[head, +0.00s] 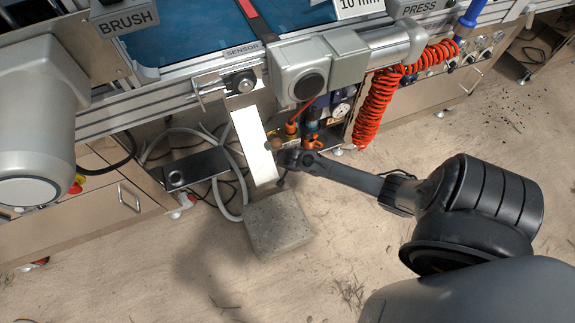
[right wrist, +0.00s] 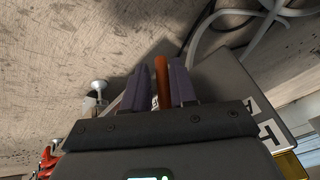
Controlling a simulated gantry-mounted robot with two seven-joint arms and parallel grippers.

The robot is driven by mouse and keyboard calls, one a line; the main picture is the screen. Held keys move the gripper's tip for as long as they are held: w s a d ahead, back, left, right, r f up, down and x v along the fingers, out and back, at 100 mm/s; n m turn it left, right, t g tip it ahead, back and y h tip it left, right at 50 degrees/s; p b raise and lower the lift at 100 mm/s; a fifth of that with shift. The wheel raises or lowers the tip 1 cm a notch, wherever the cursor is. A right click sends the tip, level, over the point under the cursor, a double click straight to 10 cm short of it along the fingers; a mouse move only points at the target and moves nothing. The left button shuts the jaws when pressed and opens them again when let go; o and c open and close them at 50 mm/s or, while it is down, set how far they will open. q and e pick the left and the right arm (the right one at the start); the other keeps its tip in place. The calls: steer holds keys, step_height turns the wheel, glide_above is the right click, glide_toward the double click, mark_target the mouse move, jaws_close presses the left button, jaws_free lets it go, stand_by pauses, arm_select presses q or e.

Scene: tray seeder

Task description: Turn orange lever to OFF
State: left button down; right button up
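The orange lever (right wrist: 162,78) shows in the right wrist view as an upright orange bar between the two fingers of my right gripper (right wrist: 160,85). The fingers stand apart, one on each side of it. A gap shows on the lever's left; its right edge lies close to or against the right finger. In the head view my right gripper (head: 290,160) is at the valve and fittings under the conveyor, and I cannot clearly single out the lever there. An OFF mark is not readable. My left gripper is out of view.
A white slanted plate (head: 253,143) hangs just left of my right gripper. A grey block (head: 278,225) lies on the floor below. A red coiled hose (head: 374,108) hangs to the right. Grey cables (head: 225,185) loop at the left. The floor in front is mostly clear.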

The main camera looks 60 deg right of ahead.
steer(key=shift+w+d+r, duration=0.1)
steer(key=shift+d, duration=0.05)
steer(key=shift+d, duration=0.1)
steer(key=shift+c, duration=0.6)
jaws_close()
steer(key=shift+s+d+n+g+h+p, duration=0.2)
steer(key=shift+n+g+h+p, duration=0.2)
steer(key=shift+g+h+p, duration=0.6)
steer(key=shift+o, duration=0.3)
jaws_free()
steer(key=shift+o, duration=0.3)
